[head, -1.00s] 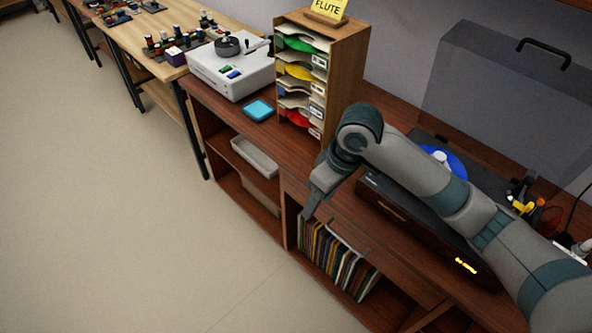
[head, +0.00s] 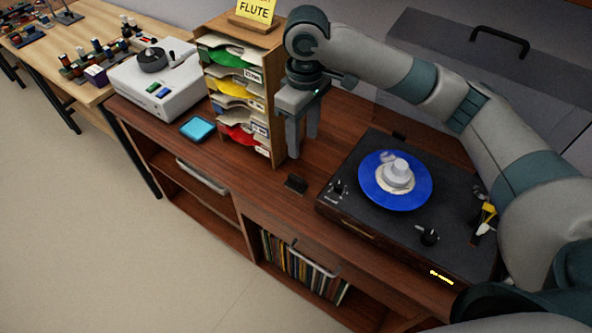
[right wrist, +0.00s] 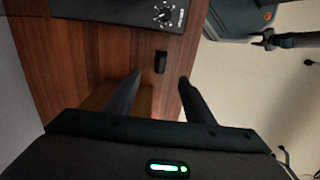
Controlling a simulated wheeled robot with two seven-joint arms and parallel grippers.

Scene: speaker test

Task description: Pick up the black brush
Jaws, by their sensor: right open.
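The black brush (head: 295,184) is a small dark block lying on the brown wooden cabinet top, between the record rack and the turntable. It also shows in the right wrist view (right wrist: 160,62), just beyond the fingertips and roughly between their lines. My right gripper (head: 303,146) points down above the cabinet, behind and slightly above the brush in the head view. Its two fingers are apart, with nothing between them, as the right wrist view also shows (right wrist: 160,79). They appear clear of the brush. My left gripper does not show in the head view.
A black turntable (head: 345,205) with a blue record (head: 417,200) stands right of the brush. A wooden rack (head: 268,100) with coloured sleeves stands close left of my right gripper. A blue square pad (head: 197,129) and a white record player (head: 150,90) are farther left.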

